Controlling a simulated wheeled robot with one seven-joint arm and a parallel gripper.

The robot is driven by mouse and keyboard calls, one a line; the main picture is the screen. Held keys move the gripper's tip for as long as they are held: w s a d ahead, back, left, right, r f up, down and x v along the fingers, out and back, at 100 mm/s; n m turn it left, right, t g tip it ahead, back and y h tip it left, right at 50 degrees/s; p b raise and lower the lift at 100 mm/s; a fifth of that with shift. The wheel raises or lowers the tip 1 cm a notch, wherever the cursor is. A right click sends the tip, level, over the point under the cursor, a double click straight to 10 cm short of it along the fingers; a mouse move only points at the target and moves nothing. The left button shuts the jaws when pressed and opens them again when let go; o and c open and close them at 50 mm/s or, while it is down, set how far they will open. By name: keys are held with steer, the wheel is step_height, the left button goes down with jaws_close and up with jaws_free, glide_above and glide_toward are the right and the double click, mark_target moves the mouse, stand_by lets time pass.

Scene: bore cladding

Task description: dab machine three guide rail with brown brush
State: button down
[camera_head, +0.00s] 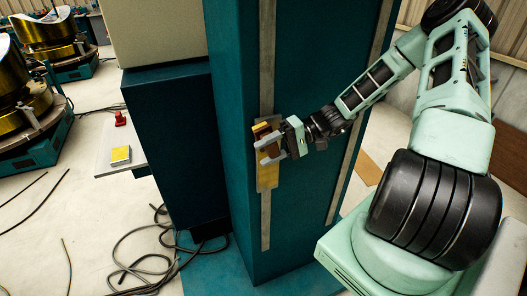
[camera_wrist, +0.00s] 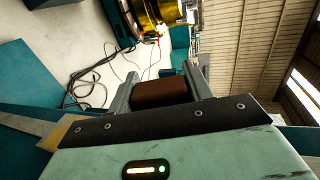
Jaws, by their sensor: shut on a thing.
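My gripper (camera_head: 268,150) is shut on the brown brush (camera_wrist: 160,92); the dark brown block sits between the two grey fingers in the wrist view. In the head view the brush (camera_head: 268,139) is partly hidden by the fingers. The gripper is at the left metal guide rail (camera_head: 265,215), a vertical strip on the teal machine column (camera_head: 305,215). A tan plate (camera_head: 268,178) with a yellow upper part lies on the rail just behind the gripper. I cannot tell whether the brush touches the rail or the plate.
A second vertical rail (camera_head: 345,170) runs on the column's right side. A grey shelf (camera_head: 108,160) at left carries a yellow-topped block (camera_head: 121,155) and a red knob (camera_head: 119,118). Black cables (camera_head: 150,245) lie on the floor by the column. Gold drum machines (camera_head: 45,32) stand at far left.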

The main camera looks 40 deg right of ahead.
steer(key=shift+s+d, duration=0.15)
steer(key=shift+d, duration=0.45)
steer(key=shift+s+d, duration=0.15)
steer(key=shift+d, duration=0.45)
steer(key=shift+d, duration=0.1)
steer(key=d, duration=0.1)
steer(key=s+d, duration=0.1)
steer(key=d, duration=0.1)
steer(key=shift+d+p, duration=0.25)
steer(key=shift+p, duration=0.15)
steer(key=shift+w+a, duration=0.25)
steer(key=shift+a, duration=0.7)
steer(key=shift+w+a, duration=0.2)
steer(key=shift+a, duration=0.7)
steer(key=shift+w+a, duration=0.3)
steer(key=shift+a, duration=0.65)
steer(key=shift+w+a, duration=0.3)
steer(key=shift+a, duration=0.65)
